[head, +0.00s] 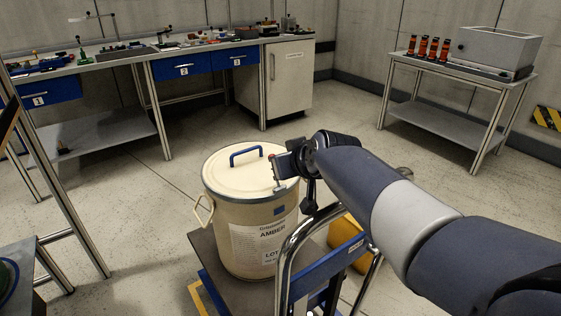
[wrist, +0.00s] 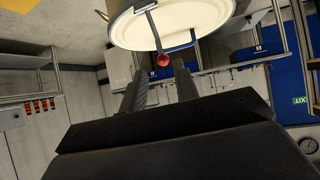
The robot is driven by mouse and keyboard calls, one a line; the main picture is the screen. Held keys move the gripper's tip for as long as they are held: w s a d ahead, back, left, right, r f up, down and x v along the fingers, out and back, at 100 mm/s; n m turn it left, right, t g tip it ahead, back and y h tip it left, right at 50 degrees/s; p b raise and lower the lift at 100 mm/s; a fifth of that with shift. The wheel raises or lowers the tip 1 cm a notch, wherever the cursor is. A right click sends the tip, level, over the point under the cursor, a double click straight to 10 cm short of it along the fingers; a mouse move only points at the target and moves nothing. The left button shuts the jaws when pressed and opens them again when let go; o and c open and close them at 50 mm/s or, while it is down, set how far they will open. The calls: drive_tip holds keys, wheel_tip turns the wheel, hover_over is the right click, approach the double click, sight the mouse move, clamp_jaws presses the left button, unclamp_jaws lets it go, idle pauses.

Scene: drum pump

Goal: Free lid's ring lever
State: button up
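The cream drum (head: 250,230) stands upright with its lid (head: 228,178) on and a blue handle (head: 246,153) on top. My gripper (head: 279,171) is at the lid's right rim, at about lid height. In the wrist view the pale lid (wrist: 185,22) fills the top. A red knob (wrist: 163,60) shows just beyond and between my two fingertips (wrist: 160,72), with thin bars running from near it across the lid; it looks like the lever's end. The fingers are apart, with a gap between them and no clear contact on the knob. The ring clamp is partly hidden by my gripper.
The drum stands on a trolley with a curved metal rail (head: 290,245) close below my arm. A yellow object (head: 348,240) is behind the rail. A cluttered workbench (head: 110,58) and a side table (head: 460,75) stand farther back, with open floor between.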

drive_tip(key=shift+v, duration=1.4)
